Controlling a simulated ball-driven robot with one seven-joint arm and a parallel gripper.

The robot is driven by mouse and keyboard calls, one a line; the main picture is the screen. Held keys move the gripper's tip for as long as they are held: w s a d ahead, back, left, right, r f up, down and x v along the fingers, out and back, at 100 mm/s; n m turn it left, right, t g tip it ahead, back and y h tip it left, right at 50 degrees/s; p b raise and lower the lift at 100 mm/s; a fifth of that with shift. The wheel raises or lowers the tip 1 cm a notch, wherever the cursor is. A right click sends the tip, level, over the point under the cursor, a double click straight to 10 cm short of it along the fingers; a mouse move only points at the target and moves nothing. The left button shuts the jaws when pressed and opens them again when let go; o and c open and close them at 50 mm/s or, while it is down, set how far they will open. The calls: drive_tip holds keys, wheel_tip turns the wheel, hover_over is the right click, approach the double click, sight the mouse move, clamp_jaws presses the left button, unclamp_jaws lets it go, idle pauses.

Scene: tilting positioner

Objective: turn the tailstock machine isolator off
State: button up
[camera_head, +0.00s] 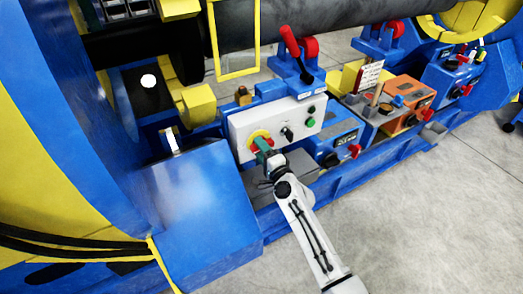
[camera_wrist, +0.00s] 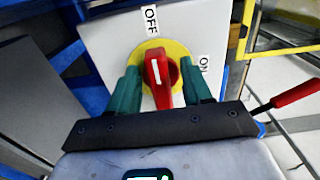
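The isolator is a red rotary handle (camera_wrist: 160,88) on a round yellow plate (camera_wrist: 182,52), fixed to a pale panel (camera_wrist: 105,37). In the wrist view an OFF label (camera_wrist: 151,21) is above the handle and an ON label (camera_wrist: 203,63) is to its right. The white mark on the handle runs nearly upright, roughly in line with OFF. My gripper (camera_wrist: 159,74) is open, its green fingers on either side of the handle, with yellow showing in the gaps. In the head view my gripper (camera_head: 264,149) partly hides the yellow plate (camera_head: 255,136).
The panel also bears a black selector (camera_head: 287,133) and a green button (camera_head: 310,123). A red-handled lever (camera_head: 291,42) stands behind it. To the right are a blue box (camera_head: 333,140) and an orange box (camera_head: 408,98). Grey floor (camera_head: 430,220) at front right is clear.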

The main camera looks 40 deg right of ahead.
drive_tip(key=v, duration=1.1)
drive_tip(key=shift+w, duration=0.1)
idle(0.5)
drive_tip(key=s+a+f+n+g+y, duration=0.3)
drive_tip(key=s+a+n+g+y, duration=0.1)
drive_tip(key=a+n, duration=0.3)
drive_tip(key=s+a+f+n+g+y, duration=0.2)
drive_tip(key=s+a+n+g+y, duration=0.15)
drive_tip(key=a+n, duration=0.3)
drive_tip(key=s+n+g+h, duration=0.2)
drive_tip(key=s+n+g, duration=0.5)
drive_tip(key=s, duration=0.9)
drive_tip(key=shift+s+d+g+h+p, duration=0.3)
drive_tip(key=shift+g+h+p, duration=0.1)
drive_tip(key=shift+g, duration=0.55)
